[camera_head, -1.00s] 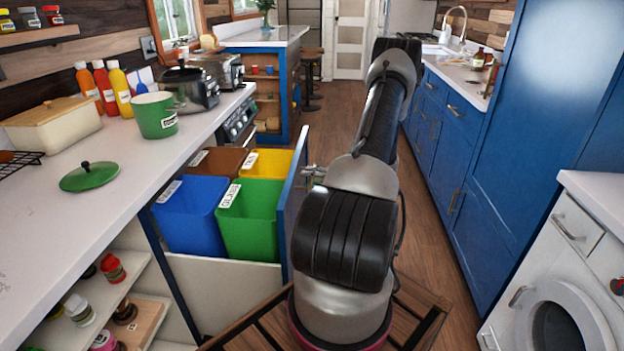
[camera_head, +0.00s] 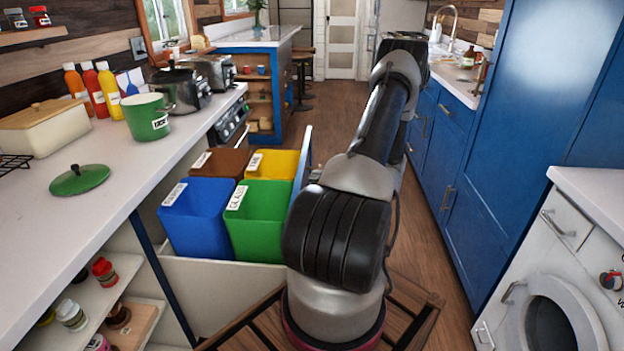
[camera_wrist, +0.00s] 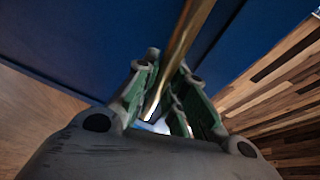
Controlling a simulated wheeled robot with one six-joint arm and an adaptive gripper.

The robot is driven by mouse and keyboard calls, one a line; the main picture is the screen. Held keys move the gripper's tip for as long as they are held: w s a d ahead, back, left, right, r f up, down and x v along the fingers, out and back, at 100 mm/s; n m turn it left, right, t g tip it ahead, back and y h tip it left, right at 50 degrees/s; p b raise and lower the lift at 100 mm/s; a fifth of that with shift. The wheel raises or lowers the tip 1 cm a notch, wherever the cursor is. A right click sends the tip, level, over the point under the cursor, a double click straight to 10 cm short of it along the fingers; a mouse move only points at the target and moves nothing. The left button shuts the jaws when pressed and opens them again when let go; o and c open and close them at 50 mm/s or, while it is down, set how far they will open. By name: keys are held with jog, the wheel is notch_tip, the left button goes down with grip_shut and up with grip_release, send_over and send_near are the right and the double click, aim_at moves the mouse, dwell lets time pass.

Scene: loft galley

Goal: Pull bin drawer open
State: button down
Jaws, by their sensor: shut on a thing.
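The bin drawer stands well out from under the left counter in the head view, with its blue front panel (camera_head: 304,158) facing the aisle and its white side (camera_head: 215,290) showing. It holds a blue bin (camera_head: 196,220), a green bin (camera_head: 257,225), a brown bin (camera_head: 219,163) and a yellow bin (camera_head: 273,164). In the wrist view, the brass bar handle (camera_wrist: 190,35) runs between the green-padded fingers of my gripper (camera_wrist: 168,68), which is shut on it in front of the dark blue panel (camera_wrist: 80,45). The gripper is hidden in the head view.
The left counter (camera_head: 60,230) carries a green pot (camera_head: 147,117), a lid (camera_head: 79,180) and bottles. Open shelves with jars (camera_head: 72,315) lie below. A white washer (camera_head: 550,315) and blue cabinets (camera_head: 530,120) line the right. The wooden aisle floor (camera_head: 430,220) is clear.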

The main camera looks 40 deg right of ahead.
jog(key=c, duration=1.5)
grip_release()
jog(key=shift+o, duration=0.2)
jog(key=v, duration=1.2)
